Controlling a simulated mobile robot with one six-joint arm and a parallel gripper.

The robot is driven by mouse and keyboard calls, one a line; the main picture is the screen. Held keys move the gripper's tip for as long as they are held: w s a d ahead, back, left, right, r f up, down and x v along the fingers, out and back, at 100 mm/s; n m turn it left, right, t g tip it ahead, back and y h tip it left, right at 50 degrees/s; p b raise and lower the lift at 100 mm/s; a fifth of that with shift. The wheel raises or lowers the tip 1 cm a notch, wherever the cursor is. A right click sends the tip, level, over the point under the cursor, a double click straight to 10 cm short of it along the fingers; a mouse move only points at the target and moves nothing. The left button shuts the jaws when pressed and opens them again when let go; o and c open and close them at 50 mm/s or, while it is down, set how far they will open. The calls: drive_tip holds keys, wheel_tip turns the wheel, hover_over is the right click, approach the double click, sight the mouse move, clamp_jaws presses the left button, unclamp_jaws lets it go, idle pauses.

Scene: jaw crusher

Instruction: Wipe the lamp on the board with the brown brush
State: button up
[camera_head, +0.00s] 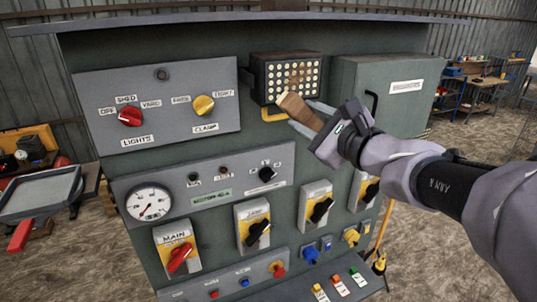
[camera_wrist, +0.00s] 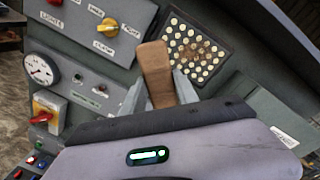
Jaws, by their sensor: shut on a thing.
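The lamp (camera_head: 284,80) is a dark box with a grid of pale round lights, mounted at the top of the grey-green board. A brownish smear covers part of its face. It also shows in the wrist view (camera_wrist: 196,48). My gripper (camera_head: 312,121) is shut on the brown brush (camera_head: 298,108), between its two grey fingers in the wrist view (camera_wrist: 158,92). The brush tip is close to the lamp's lower edge; I cannot tell whether it touches. The brush (camera_wrist: 156,72) looks tilted up toward the board.
A yellow bracket (camera_head: 274,115) sits under the lamp. A grey cabinet with a black handle (camera_head: 371,104) stands right of it. Knobs, switches and a gauge (camera_head: 149,202) cover the board. A tray (camera_head: 38,195) is at left. A workbench (camera_head: 480,92) stands far right.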

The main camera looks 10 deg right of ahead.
drive_tip(key=shift+m+t+h, duration=0.4)
drive_tip(key=shift+t+h, duration=0.1)
drive_tip(key=shift+w+r+p, duration=0.25)
drive_tip(key=shift+w+r, duration=0.4)
drive_tip(key=shift+w, duration=0.25)
drive_tip(key=shift+w+r+p, duration=0.25)
drive_tip(key=shift+w+r, duration=0.35)
drive_tip(key=shift+w, duration=0.25)
drive_tip(key=shift+w+r+p, duration=0.25)
drive_tip(key=shift+w+r, duration=0.4)
drive_tip(key=shift+w, duration=0.25)
drive_tip(key=shift+x, duration=1.1)
